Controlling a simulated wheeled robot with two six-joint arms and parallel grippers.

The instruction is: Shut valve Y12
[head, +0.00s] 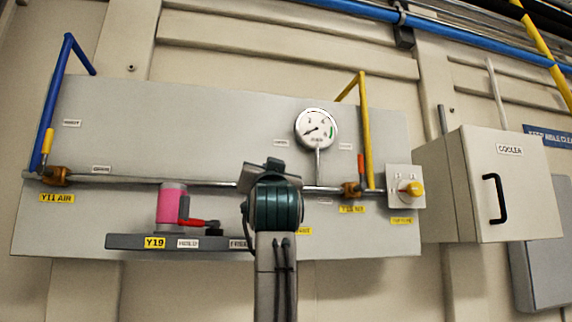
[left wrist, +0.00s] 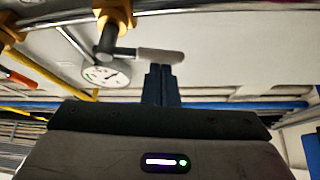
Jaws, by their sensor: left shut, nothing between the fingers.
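My left arm rises through the bottom middle of the head view, and its dark green wrist covers the middle of the pipe and any valve there. In the left wrist view a brass valve (left wrist: 114,18) on the pipe has a pale grey lever (left wrist: 160,56) pointing right. My left gripper (left wrist: 162,68) is shut and empty, its dark blue fingertips at or very near this lever; I cannot tell whether they touch. A yellow label (head: 304,231) is mostly hidden by my wrist. No label readable as Y12 shows. My right gripper is not in view.
A pink Y19 device (head: 171,204) with a red lever (head: 199,223) stands lower left. A cooler box (head: 508,185) juts out right.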

